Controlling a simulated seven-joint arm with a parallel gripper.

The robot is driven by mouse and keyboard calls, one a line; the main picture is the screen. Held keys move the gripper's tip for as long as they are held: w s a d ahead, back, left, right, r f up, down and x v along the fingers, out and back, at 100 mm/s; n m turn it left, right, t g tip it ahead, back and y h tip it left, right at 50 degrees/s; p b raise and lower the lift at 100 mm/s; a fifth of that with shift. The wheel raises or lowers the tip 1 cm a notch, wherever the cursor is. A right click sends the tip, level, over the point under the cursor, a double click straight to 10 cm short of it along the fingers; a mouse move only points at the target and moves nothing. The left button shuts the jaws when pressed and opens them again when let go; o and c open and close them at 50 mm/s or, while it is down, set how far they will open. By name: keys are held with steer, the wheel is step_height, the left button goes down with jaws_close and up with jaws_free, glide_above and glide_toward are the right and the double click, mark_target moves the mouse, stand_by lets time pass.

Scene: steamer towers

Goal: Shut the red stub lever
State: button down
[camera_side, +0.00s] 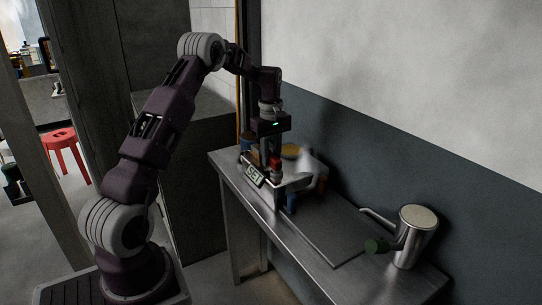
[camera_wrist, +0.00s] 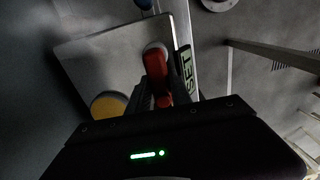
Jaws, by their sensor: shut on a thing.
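The red stub lever (camera_wrist: 155,64) shows in the wrist view, standing out over a grey metal plate beside the SET label. In the side view the red lever (camera_side: 276,164) is small and dark, just under my gripper (camera_side: 271,150). In the wrist view my gripper (camera_wrist: 163,88) has a dark finger on either side of the lever's near end and is shut on it. The fingers partly hide that end. The SET label (camera_side: 254,175) is on the front edge of the metal unit; it also shows in the wrist view (camera_wrist: 187,70).
A yellow disc (camera_side: 290,151) lies behind the lever.

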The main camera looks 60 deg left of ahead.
mark_target(285, 172)
steer(key=shift+w+m, duration=0.1)
steer(key=shift+m, duration=0.2)
steer(key=m, duration=0.2)
steer(key=w+m, duration=0.1)
steer(key=shift+d+m, duration=0.1)
steer(key=shift+m, duration=0.3)
steer(key=m, duration=0.3)
steer(key=w+m, duration=0.1)
steer(key=shift+d+m, duration=0.3)
steer(key=shift+d, duration=0.05)
steer(key=m, duration=0.3)
steer(key=d+m, duration=0.1)
steer(key=shift+w, duration=0.4)
steer(key=shift+w+d+m, duration=0.1)
steer(key=shift+d+m, duration=0.25)
steer(key=shift+m, duration=0.9)
steer(key=shift+w+d+m, duration=0.1)
steer(key=shift+d+m, duration=0.2)
steer(key=shift+m, duration=0.95)
steer(key=c, duration=1.2)
jaws_free()
steer(key=shift+s, duration=0.1)
steer(key=shift+o, duration=0.2)
step_height(285, 172, up, 7)
